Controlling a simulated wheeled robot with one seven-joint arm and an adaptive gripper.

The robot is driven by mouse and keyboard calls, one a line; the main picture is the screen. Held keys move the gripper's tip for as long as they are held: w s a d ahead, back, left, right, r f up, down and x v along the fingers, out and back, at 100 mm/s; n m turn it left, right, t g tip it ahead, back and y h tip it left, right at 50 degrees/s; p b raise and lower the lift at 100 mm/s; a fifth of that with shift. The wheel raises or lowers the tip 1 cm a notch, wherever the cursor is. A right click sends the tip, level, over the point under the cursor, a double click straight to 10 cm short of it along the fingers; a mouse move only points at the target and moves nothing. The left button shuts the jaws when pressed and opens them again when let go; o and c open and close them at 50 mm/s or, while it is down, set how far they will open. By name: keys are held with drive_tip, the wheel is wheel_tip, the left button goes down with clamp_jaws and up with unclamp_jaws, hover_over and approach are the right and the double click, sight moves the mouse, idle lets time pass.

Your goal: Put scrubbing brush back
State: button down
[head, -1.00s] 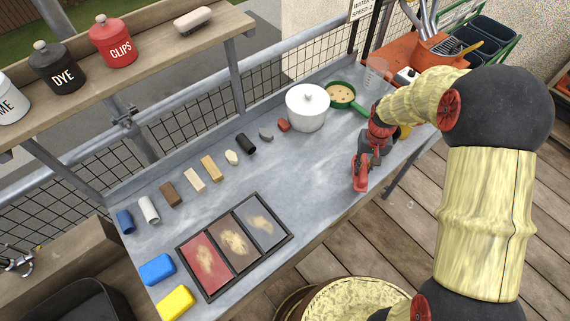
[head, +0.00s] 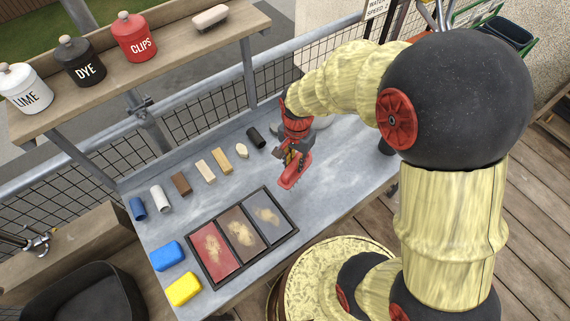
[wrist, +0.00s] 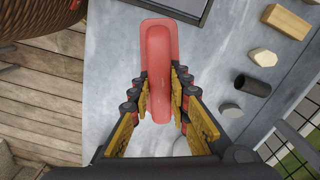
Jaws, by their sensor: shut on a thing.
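My gripper (head: 289,160) hangs above the right half of the grey workbench, just right of the three-panel tray. In the wrist view it (wrist: 160,88) is shut on a red scrubbing brush (wrist: 159,45), with one finger on each side of its narrow raised handle. The brush's wider, rounded end points away from the gripper. The brush also shows as a red piece below the gripper in the head view (head: 294,176). Its underside and any bristles are hidden. It seems clear of the bench, though the exact height is hard to tell.
The three-panel tray (head: 291,236) holds sandy patches. Blue (head: 168,256) and yellow (head: 184,290) sponges lie left of it. Several small blocks and cylinders line the bench's back. A shelf (head: 185,37) carries lidded jars and a pale-edged block (head: 210,17). Bare bench (head: 352,160) lies right.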

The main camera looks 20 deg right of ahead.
drive_tip(key=s+r+m, duration=0.2)
drive_tip(key=s+m, duration=0.2)
drive_tip(key=w+f, duration=0.1)
drive_tip(key=w, duration=0.1)
drive_tip(key=w+f, duration=0.1)
drive_tip(key=w, duration=0.2)
drive_tip(key=w+f, duration=0.2)
drive_tip(key=shift+w+b, duration=0.25)
drive_tip(key=shift+b, duration=0.15)
drive_tip(key=shift+w+f+b, duration=0.35)
drive_tip(key=shift+w+f, duration=0.6)
drive_tip(key=shift+f, duration=0.55)
drive_tip(key=shift+w+f+b, duration=0.4)
drive_tip(key=shift+w+f, duration=0.6)
drive_tip(key=shift+f, duration=0.5)
drive_tip(key=shift+w+f+b, duration=0.35)
drive_tip(key=shift+w+f, duration=0.6)
drive_tip(key=shift+f, duration=0.55)
drive_tip(key=shift+f, duration=0.1)
drive_tip(key=c, duration=1.7)
unclamp_jaws()
drive_tip(key=shift+o, duration=0.2)
